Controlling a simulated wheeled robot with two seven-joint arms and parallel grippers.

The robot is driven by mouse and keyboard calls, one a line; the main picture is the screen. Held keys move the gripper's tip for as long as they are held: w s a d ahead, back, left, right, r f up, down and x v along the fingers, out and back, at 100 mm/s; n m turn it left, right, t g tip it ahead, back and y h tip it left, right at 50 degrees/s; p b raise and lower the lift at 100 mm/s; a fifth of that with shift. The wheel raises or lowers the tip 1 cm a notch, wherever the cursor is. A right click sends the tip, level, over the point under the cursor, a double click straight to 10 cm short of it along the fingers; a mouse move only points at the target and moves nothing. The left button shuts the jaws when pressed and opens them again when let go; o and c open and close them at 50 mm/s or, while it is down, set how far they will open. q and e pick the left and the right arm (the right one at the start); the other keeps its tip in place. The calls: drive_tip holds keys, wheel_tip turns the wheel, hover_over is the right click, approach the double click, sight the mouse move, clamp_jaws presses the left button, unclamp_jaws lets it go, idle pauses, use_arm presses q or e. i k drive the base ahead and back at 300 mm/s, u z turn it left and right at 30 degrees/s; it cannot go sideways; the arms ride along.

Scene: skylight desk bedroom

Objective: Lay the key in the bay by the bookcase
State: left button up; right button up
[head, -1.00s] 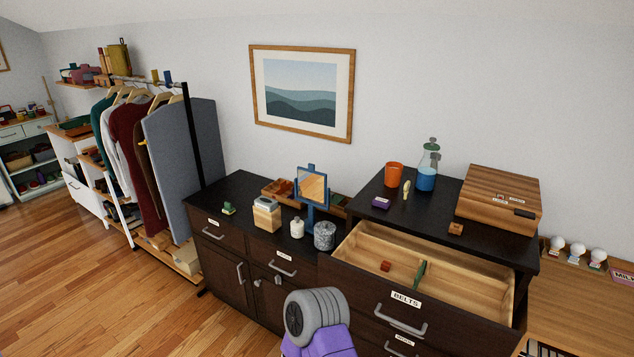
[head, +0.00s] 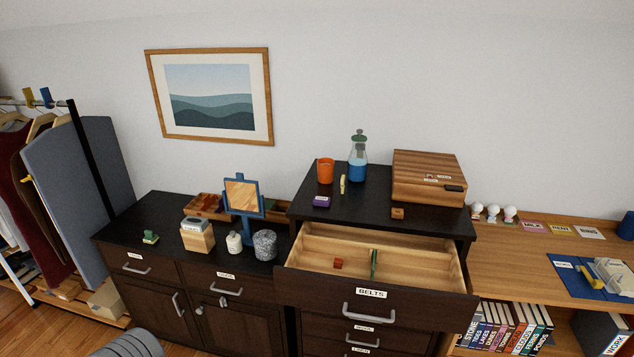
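I cannot make out a key for certain. A small pale yellow item (head: 342,184) stands on the black dresser top, too small to identify. The open drawer labelled BELTS (head: 372,294) has a light wood inside, split by a green divider (head: 374,264) into a left and a right bay. A small red block (head: 338,263) lies in the left bay. The right bay (head: 415,270) looks empty. Shelved books (head: 505,325) stand under the desk at the right, nearest the right bay.
On the dresser top are an orange cup (head: 325,171), a blue flask (head: 357,170), a purple box (head: 321,202) and a wooden case (head: 428,177). A blue mirror (head: 243,200) and jars stand on the lower cabinet. The desk (head: 500,250) has bare room.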

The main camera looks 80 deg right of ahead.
sight(408, 283)
drive_tip(key=i, duration=0.7)
drive_tip(key=z, duration=2.5)
